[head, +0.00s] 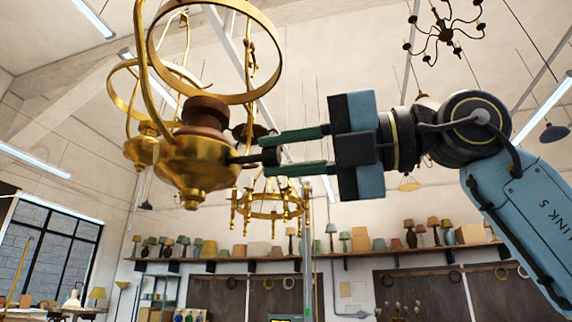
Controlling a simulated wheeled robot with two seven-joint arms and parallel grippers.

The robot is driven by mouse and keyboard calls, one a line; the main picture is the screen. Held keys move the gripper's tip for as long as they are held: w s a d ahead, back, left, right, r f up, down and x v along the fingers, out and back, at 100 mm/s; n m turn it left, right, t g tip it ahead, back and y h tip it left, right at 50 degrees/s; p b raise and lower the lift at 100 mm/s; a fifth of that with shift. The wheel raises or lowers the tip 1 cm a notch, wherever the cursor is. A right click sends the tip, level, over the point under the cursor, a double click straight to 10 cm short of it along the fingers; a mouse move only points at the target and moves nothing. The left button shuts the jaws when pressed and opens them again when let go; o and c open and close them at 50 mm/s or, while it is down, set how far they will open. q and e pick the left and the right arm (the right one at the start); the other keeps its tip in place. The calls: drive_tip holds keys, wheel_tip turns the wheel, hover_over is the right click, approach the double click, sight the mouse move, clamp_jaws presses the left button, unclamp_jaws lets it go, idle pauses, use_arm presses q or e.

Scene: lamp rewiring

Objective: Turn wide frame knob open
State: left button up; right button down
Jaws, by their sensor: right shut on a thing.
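A wide brass frame (195,170) hangs at the upper left of the head view, with a large ring above a round brass body and a brown wooden-looking collar (204,112). A small dark knob (270,156) sticks out from the right side of the brass body on a short stem. My right gripper (272,152) comes in from the right, its two green fingers above and below the knob, and is shut on it. How far the knob is turned cannot be told. My left gripper is not in view.
Another brass ringed frame (143,142) hangs just behind at the left. A brass chandelier (266,204) hangs behind and below my right gripper. A dark chandelier (441,31) hangs at the upper right. A long wall shelf (340,256) with several lampshades is far back.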

drive_tip(key=shift+m+b, duration=0.75)
drive_tip(key=shift+m, duration=0.85)
drive_tip(key=c, duration=1.3)
unclamp_jaws()
drive_tip(key=shift+o, duration=0.2)
drive_tip(key=shift+d, duration=0.1)
drive_tip(key=b+v, duration=0.1)
drive_tip(key=v, duration=1.2)
drive_tip(key=shift+b, duration=0.4)
drive_tip(key=shift+s, duration=0.1)
